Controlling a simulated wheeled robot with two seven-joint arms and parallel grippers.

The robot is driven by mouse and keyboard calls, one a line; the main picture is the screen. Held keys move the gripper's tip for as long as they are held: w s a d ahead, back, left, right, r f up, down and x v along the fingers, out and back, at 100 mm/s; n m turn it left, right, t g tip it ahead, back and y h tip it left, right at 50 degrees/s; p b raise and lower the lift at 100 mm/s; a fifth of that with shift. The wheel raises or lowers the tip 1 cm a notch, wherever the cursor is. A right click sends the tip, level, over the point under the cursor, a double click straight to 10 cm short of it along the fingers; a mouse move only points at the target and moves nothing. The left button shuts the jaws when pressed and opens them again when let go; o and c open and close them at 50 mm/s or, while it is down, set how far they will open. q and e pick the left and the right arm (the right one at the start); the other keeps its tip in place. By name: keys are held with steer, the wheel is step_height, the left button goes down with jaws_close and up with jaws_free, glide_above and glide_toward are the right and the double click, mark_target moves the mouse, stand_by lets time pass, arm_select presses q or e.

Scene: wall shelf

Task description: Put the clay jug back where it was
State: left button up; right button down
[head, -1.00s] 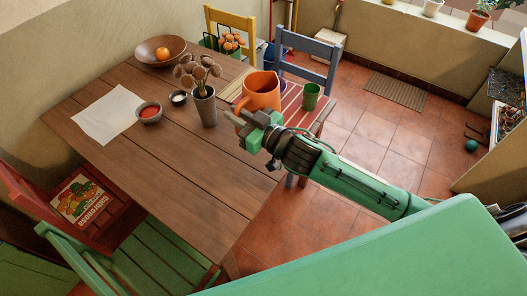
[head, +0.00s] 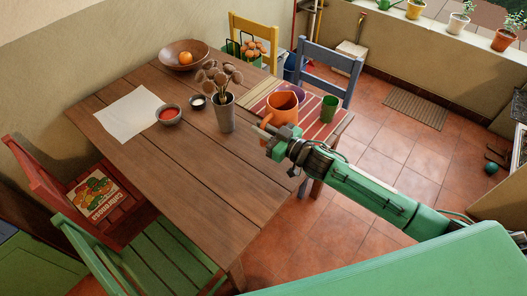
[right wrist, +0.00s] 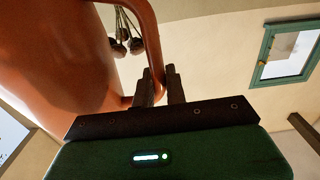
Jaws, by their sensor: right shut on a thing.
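The clay jug (head: 283,112) is orange and roughly upright at the far right end of the table, over a red striped mat (head: 310,130). I cannot tell whether its base touches the mat. My right gripper (head: 264,132) is shut on the jug's handle, on the near left side of the jug. In the right wrist view, the jug's body (right wrist: 60,60) fills the left side, and the two fingers (right wrist: 160,88) sit at the low end of the handle loop (right wrist: 152,35). My left gripper is not in view.
Bowls (head: 168,114), an orange and white paper (head: 125,113) lie farther left. The near tabletop is clear.

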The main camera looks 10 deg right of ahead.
step_height(320, 180, down, 10)
steer(key=shift+f, duration=0.2)
stand_by(0.3)
steer(key=shift+f, duration=0.2)
steer(key=c, duration=1.4)
jaws_free()
steer(key=shift+f, duration=0.1)
steer(key=shift+c, duration=0.2)
